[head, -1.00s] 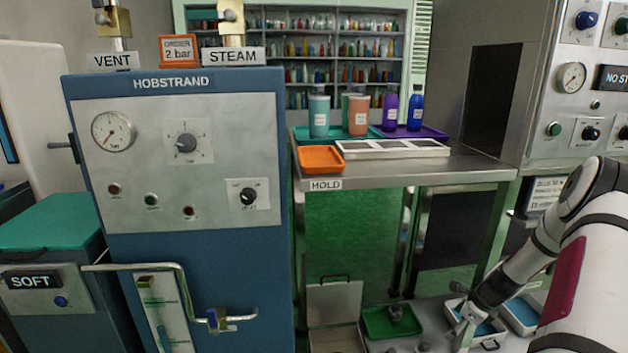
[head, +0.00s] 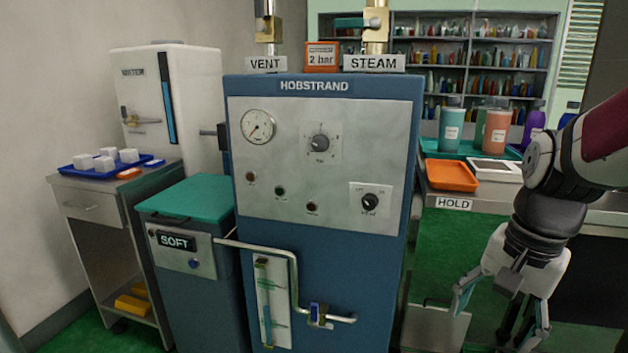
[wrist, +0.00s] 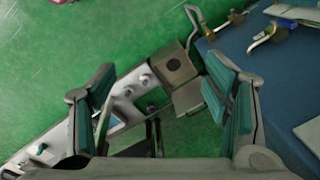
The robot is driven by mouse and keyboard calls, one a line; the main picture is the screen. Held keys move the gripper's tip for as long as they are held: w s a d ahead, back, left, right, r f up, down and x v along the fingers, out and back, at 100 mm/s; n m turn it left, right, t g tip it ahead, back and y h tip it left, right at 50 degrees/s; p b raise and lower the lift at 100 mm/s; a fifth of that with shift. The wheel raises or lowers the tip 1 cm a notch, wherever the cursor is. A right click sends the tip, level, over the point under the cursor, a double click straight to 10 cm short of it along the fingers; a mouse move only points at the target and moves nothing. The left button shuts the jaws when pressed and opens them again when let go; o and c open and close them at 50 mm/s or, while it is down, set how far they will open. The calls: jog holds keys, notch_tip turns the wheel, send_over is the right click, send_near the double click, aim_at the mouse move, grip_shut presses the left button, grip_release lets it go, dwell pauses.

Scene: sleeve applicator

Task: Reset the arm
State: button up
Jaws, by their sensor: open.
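My arm enters the head view from the right, and my gripper (head: 500,315) hangs from it, pointing down to the right of the blue HOBSTRAND cabinet (head: 315,160). In the wrist view my gripper (wrist: 165,110) has its two green-padded fingers spread wide apart. Nothing is held between them. Below it the wrist view shows the green floor (wrist: 60,60) and a low bench (wrist: 130,90) with small fittings. The cabinet's blue side (wrist: 270,85) lies close to the right finger in that view.
A steel table labelled HOLD (head: 454,203) stands behind my gripper, with an orange tray (head: 450,175), a white tray (head: 495,170) and cups. A green-lidded SOFT unit (head: 188,205) and a side table with a blue tray (head: 75,168) stand left. Bent pipework (head: 295,285) juts from the cabinet front.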

jog(key=s+a+r+n, duration=0.1)
jog(key=s+a+n, duration=0.2)
jog(key=s, duration=0.4)
jog(key=s+a+r+n+g, duration=0.1)
jog(key=s+a+n, duration=0.1)
jog(key=s+n, duration=0.35)
jog(key=s+a+r+n, duration=0.1)
jog(key=s+a+n, duration=0.15)
jog(key=s, duration=0.55)
notch_tip(320, 180, up, 34)
jog(key=t+p, duration=0.4)
jog(key=p, duration=2.8)
jog(key=shift+w+m+h+p, duration=0.25)
jog(key=shift+m+h+p, duration=0.05)
jog(key=shift+p, duration=0.1)
